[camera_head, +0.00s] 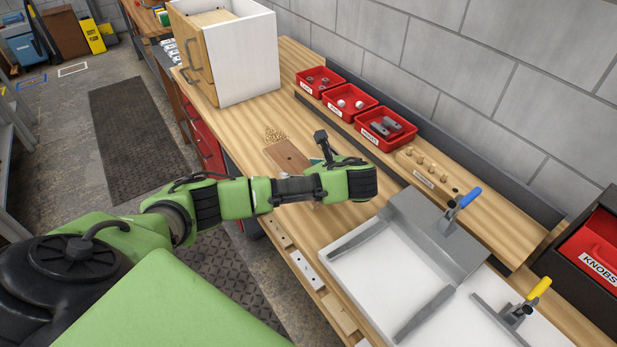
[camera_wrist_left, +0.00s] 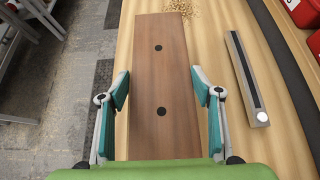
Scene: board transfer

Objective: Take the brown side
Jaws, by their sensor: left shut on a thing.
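The brown side (camera_head: 287,155) is a flat wooden board lying along the workbench, partly hidden by my left arm in the head view. In the left wrist view the brown side (camera_wrist_left: 161,70) shows two dark round holes and runs lengthwise between my fingers. My left gripper (camera_wrist_left: 161,90) is shut on its two long edges, one teal pad at each side. In the head view the left gripper (camera_head: 312,168) is over the near part of the board, its fingers mostly hidden. My right gripper is not in view.
A white cabinet with a wooden front (camera_head: 250,60) stands at the bench's far end. Red bins (camera_head: 385,128) line the back. A white-floored fixture (camera_head: 385,265) with blue and yellow clamps is at the near right. Wood crumbs (camera_head: 277,134) lie beyond the board. A grey bar (camera_wrist_left: 244,80) lies right of it.

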